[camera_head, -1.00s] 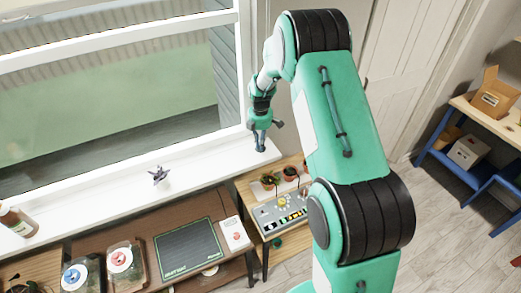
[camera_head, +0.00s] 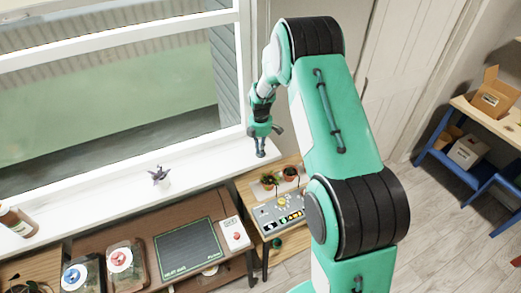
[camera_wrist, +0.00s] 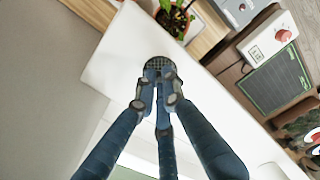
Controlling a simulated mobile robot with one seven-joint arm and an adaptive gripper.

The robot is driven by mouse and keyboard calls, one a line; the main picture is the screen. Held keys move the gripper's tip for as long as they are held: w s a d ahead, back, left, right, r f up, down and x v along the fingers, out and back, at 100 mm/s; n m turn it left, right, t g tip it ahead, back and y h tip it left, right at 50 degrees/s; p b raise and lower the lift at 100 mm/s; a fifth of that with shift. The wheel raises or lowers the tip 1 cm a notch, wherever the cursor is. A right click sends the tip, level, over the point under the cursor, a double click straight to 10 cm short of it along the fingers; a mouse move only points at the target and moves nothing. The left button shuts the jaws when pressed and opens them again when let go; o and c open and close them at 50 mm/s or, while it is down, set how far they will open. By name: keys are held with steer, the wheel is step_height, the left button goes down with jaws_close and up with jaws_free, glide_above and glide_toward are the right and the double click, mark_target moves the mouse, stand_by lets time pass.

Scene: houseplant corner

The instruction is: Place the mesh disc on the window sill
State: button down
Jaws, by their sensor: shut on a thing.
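The mesh disc is a small dark round grid; in the wrist view the mesh disc (camera_wrist: 157,63) shows just beyond my fingertips. My gripper (camera_wrist: 158,76) is shut on it, with the fingers covering part of it. In the head view my gripper (camera_head: 261,149) points down at the right end of the white window sill (camera_head: 205,165), and the disc is too small to make out clearly. In the wrist view the disc lies over the sill (camera_wrist: 112,72), near its edge. I cannot tell whether it touches the surface.
A small plant (camera_head: 160,176) and a brown bottle (camera_head: 16,221) stand further left on the sill. The sill between my gripper and the small plant is clear.

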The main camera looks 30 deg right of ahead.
steer(key=c, duration=1.9)
jaws_free()
steer(key=shift+o, duration=0.2)
step_height(320, 180, up, 12)
steer(key=shift+r, duration=0.15)
